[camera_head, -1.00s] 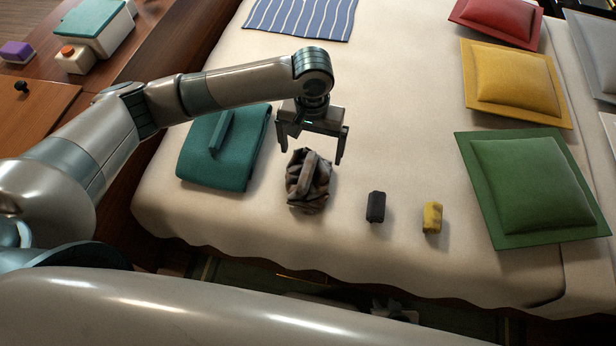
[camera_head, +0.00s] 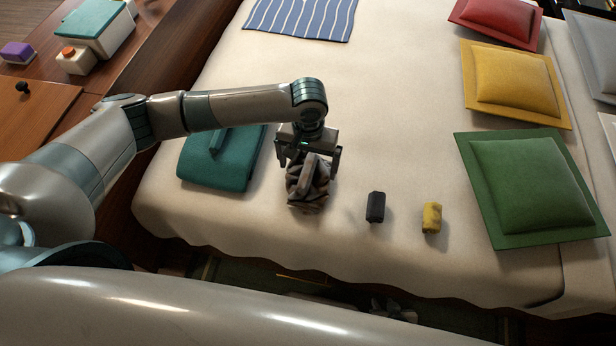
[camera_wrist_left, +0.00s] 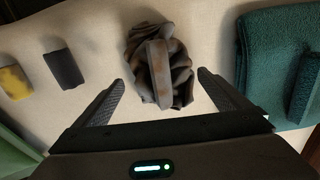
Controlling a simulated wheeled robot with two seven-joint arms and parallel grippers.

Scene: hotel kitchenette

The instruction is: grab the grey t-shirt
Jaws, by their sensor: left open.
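The grey t-shirt (camera_head: 308,190) is a crumpled grey-brown bundle with a raised strip across its top, lying on the bed near its front edge. In the left wrist view the grey t-shirt (camera_wrist_left: 160,62) lies ahead of and between the fingertips. My left gripper (camera_head: 308,170) is open above the back part of the shirt and partly covers it in the head view. In the left wrist view the left gripper (camera_wrist_left: 160,82) has its two fingers spread wide with nothing held. My right gripper is not in view.
A folded teal cloth (camera_head: 215,174) lies left of the shirt. A black roll (camera_head: 376,207) and a yellow roll (camera_head: 432,217) lie to its right. Green (camera_head: 530,185), yellow (camera_head: 512,80) and red (camera_head: 497,20) cushions lie further right. The bed (camera_head: 390,110) is bare behind the rolls.

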